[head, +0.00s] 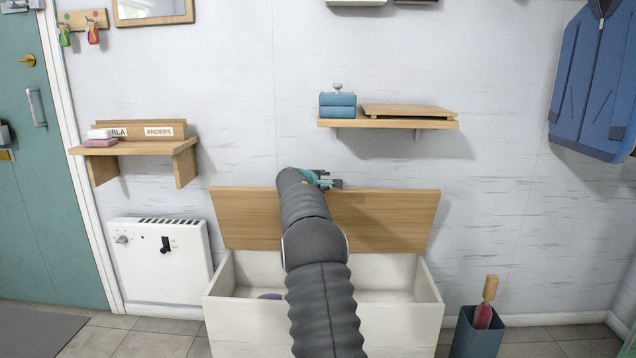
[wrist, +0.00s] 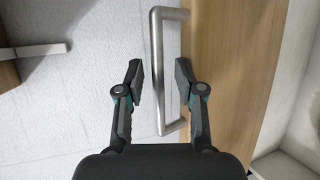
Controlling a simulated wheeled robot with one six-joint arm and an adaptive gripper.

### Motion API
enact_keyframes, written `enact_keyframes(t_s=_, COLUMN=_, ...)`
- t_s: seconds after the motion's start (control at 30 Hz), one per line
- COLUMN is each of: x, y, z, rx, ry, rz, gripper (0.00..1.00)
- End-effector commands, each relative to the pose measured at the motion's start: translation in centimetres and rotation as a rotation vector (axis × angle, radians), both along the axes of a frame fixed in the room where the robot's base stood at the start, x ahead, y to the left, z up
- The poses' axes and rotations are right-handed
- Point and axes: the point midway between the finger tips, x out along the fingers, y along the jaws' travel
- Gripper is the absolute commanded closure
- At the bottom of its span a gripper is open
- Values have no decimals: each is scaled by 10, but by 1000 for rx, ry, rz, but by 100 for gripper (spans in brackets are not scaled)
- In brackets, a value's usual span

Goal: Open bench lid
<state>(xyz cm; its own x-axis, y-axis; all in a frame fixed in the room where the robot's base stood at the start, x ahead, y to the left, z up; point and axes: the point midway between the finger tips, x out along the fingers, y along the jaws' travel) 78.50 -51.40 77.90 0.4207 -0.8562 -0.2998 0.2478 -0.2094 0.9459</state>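The wooden bench lid (head: 388,222) stands raised, near upright, at the back of the white bench box (head: 255,325), and the box's inside shows. My gripper (head: 328,181) is at the lid's top edge in the head view, partly hidden by my arm. In the wrist view the lid (wrist: 225,60) fills the right side, with a grey metal bar handle (wrist: 157,32) along it. My gripper (wrist: 159,80) is open, one finger on each side of the handle, with gaps visible between the fingers and the bar.
Inside the box a purple thing (head: 271,296) shows partly behind my arm. A wall shelf (head: 400,123) with blue boxes (head: 338,106) is above right of the lid. A white heater (head: 160,265) stands left, a blue bin (head: 476,335) right.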

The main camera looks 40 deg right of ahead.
Motion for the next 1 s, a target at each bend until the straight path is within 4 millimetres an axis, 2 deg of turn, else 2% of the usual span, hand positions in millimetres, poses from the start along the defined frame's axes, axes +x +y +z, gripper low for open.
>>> enact_keyframes(t_s=0.6, x=-41, y=83, z=31, rx=-1, ry=-2, rz=1, gripper=63)
enact_keyframes(t_s=0.8, x=-48, y=96, z=34, rx=0, ry=-1, rz=0, gripper=63)
enact_keyframes(t_s=1.0, x=-49, y=98, z=35, rx=0, ry=-2, rz=-1, gripper=63)
